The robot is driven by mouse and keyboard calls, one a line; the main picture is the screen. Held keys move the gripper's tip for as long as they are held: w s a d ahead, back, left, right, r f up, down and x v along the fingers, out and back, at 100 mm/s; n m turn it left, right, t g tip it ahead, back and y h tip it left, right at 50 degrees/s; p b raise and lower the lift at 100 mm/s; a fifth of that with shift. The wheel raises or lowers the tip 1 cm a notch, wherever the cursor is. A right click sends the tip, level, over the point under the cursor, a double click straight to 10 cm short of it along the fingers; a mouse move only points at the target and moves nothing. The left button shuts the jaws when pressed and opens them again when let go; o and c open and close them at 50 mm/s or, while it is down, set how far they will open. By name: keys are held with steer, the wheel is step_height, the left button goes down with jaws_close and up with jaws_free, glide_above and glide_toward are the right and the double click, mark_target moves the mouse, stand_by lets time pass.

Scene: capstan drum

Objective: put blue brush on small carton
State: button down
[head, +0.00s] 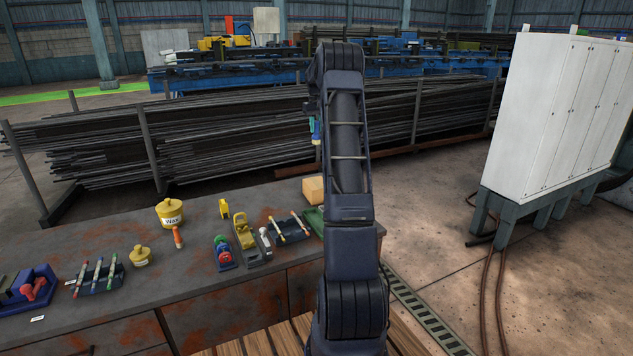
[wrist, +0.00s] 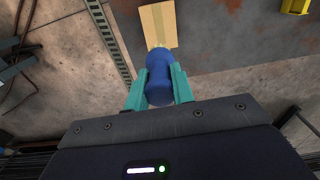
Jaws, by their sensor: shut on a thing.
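My gripper (wrist: 160,84) is shut on the blue brush (wrist: 159,66), with a teal finger on either side of its blue body. In the wrist view, a paler tip at the brush's far end overlaps the edge of the small carton (wrist: 158,22). In the head view, the small tan carton (head: 313,189) sits at the workbench's far right corner, partly hidden by my arm. The brush (head: 316,132) hangs in the air above the carton there, beside my arm. The gripper is mostly hidden behind my arm in that view.
The rusty workbench (head: 110,308) holds a yellow wax pot (head: 170,213), a yellow clamp-like tool (head: 243,232), a dark tray of brushes (head: 290,233) and a green item (head: 315,218) close to the carton. Bar racks stand behind; a white cabinet (head: 555,110) stands right.

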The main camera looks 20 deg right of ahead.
step_height(320, 180, down, 20)
steer(key=shift+r, duration=0.15)
stand_by(0.5)
steer(key=c, duration=1.2)
jaws_free()
